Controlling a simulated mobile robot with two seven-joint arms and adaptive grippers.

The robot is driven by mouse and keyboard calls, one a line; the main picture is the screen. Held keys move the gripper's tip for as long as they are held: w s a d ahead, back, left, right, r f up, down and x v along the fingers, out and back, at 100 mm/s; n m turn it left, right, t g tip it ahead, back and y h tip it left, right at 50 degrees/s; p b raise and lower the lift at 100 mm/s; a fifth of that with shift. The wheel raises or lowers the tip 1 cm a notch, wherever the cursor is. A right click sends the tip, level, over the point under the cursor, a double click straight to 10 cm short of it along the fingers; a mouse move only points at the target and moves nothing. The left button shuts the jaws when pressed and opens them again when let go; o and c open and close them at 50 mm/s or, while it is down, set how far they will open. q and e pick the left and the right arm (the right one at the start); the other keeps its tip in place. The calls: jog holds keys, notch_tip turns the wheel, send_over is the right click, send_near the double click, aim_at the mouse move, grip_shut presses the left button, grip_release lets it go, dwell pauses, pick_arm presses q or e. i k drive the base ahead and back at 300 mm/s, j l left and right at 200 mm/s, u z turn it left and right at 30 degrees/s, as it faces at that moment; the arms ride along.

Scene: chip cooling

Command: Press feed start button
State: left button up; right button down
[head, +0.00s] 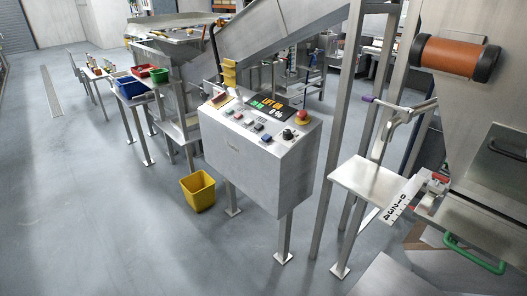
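A grey metal control box (250,165) stands on legs in the middle of the head view. Its sloped top carries a row of small push buttons (250,122), a dark knob (288,134), a red mushroom button (302,117) on a yellow base, and a lit display (268,106) with orange, green and white characters. A blue button (266,139) sits near the front right of the row. The button labels are too small to read, so I cannot tell which one is feed start. Neither of my grippers is in view.
A yellow bin (198,190) is on the floor left of the box. Metal posts (337,130) and a small steel shelf (368,181) stand to its right. Blue (129,88) and red (143,72) bins sit on a stand behind. The floor (110,220) at front left is clear.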

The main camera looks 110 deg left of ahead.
aim_at(248, 121)
jog(key=u, duration=3.75)
